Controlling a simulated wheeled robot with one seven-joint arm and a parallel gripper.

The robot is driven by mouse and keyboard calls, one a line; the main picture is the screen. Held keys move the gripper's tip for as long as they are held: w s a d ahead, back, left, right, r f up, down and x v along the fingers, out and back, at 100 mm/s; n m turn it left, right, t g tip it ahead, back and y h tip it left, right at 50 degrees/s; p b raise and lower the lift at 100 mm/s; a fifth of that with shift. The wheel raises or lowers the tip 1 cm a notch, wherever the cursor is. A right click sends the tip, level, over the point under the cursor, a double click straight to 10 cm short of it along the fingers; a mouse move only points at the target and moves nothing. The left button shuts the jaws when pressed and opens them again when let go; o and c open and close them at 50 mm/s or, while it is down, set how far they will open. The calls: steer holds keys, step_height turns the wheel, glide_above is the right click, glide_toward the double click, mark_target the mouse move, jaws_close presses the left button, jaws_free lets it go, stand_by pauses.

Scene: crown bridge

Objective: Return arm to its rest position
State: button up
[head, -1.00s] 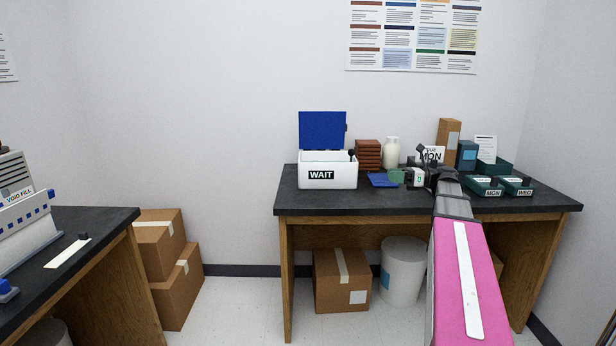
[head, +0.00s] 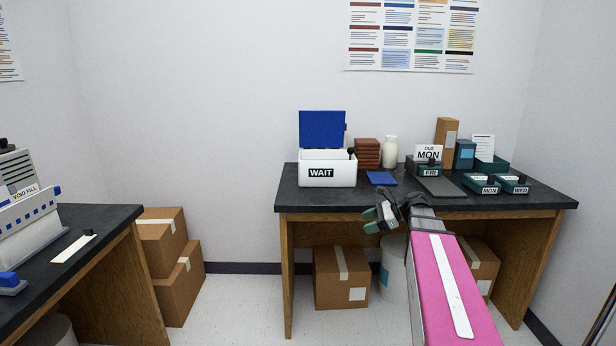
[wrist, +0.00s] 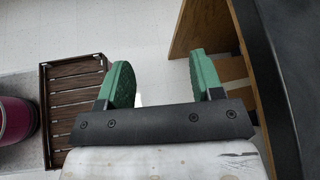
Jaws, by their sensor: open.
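My gripper (head: 377,217) is in front of the front edge of the dark-topped table (head: 300,201) in the head view, at the end of my pink-sleeved arm. In the wrist view its two green fingers (wrist: 158,84) stand wide apart with nothing between them. Pale floor shows beyond the fingertips. The gripper is clear of the things on the table.
On the table stand a white WAIT box (head: 327,172) with a raised blue lid, brown stacked blocks (head: 367,154), a white bottle (head: 390,152) and green trays (head: 482,186). Boxes (head: 341,279) sit underneath. The wrist view shows a slatted wooden crate (wrist: 70,100) at left.

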steer(key=s+a+f+n+g+h, duration=0.1)
steer(key=s+f+n+h, duration=0.5)
steer(key=f, duration=0.5)
steer(key=s+a+f+n+g+h, duration=0.1)
steer(key=s+f+n+h, duration=0.5)
steer(key=s+f+n, duration=0.3)
steer(key=shift+s+a+f+n, duration=0.4)
steer(key=shift+f+n, duration=0.55)
steer(key=shift+n, duration=0.25)
